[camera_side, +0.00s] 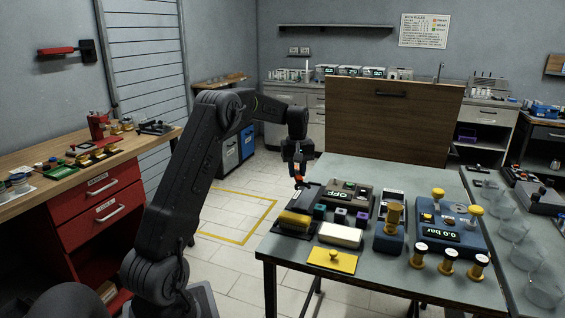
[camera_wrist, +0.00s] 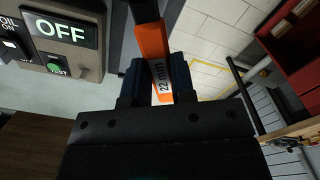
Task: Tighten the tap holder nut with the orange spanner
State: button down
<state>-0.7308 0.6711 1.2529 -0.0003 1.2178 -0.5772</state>
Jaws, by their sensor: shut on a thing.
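My gripper (camera_side: 298,176) hangs above the back left part of the grey table, beside the grey box with the OFF display. In the wrist view my gripper (camera_wrist: 158,82) is shut on the orange spanner (camera_wrist: 153,42), with a "22 mm" label between the jaws. The spanner's far end runs out of the top of that view. In the side view only a small orange bit of it shows at the jaws. A brass fitting (camera_side: 393,218) stands upright on a blue block right of the middle; I cannot tell whether it is the tap holder nut.
The OFF box (camera_side: 348,196) also shows in the wrist view (camera_wrist: 62,35). A blue gauge unit (camera_side: 446,226) reading 0.0 bar, with yellow knobs, stands at the right. A yellow plate (camera_side: 333,261) and a white block (camera_side: 341,235) lie in front. A wooden panel (camera_side: 392,120) rises behind.

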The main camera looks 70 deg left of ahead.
jog(key=d+f+n, duration=0.1)
jog(key=d+n, duration=0.4)
jog(key=d, duration=0.3)
jog(key=d+f+n, duration=0.1)
jog(key=d+n, duration=0.5)
jog(key=d, duration=0.2)
jog(key=s+d+f+n, duration=0.1)
jog(key=d+f+n, duration=0.1)
jog(key=d+n, duration=0.3)
jog(key=shift+d+f+n, duration=0.1)
jog(key=shift+d+n, duration=0.3)
jog(key=shift+d, duration=1.2)
jog(key=shift+s+d+f+n, duration=0.15)
jog(key=shift+s+d+n, duration=0.1)
jog(key=shift+d+n, duration=0.4)
jog(key=shift+w+d, duration=0.25)
jog(key=shift+w, duration=0.6)
jog(key=shift+w+d, duration=0.2)
jog(key=shift+w, duration=0.6)
jog(key=shift+w+d, duration=0.25)
jog(key=shift+w, duration=0.6)
jog(key=shift+w+d, duration=0.2)
jog(key=shift+w, duration=0.65)
jog(key=shift+w+a+m, duration=0.1)
jog(key=shift+a+m, duration=0.4)
jog(key=shift+m, duration=0.25)
